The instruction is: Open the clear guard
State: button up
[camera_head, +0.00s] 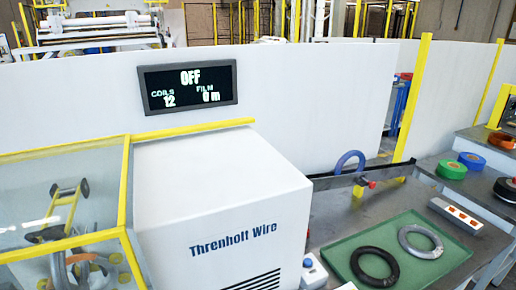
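The clear guard (62,178) is a see-through cover with a yellow frame (126,182) at the left of the picture. It appears to be down over the wrapping parts, and its left side runs out of the picture. A yellow bar with dark rollers (68,208) and some grey curved parts show through it. The white machine housing (222,200), marked "Threnholt Wire", stands directly right of the guard. My gripper is not in view. No handle on the guard can be made out.
A display (188,86) reads OFF, coils 12, film 0 m. A green tray (460,252) holds a black coil (357,267) and a grey coil (403,236). Tape rolls (452,169) lie on the right table. A control box (312,268) is by the housing.

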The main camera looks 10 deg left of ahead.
aim_at(120, 231)
jog(key=k+l+u, duration=0.1)
jog(key=u, duration=0.6)
jog(key=j+u, duration=0.15)
jog(key=u, duration=1.65)
jog(key=i+j+z, duration=0.1)
jog(key=j+z, duration=0.2)
jog(key=j, duration=0.15)
jog(key=j+z, duration=0.35)
jog(key=j, duration=0.1)
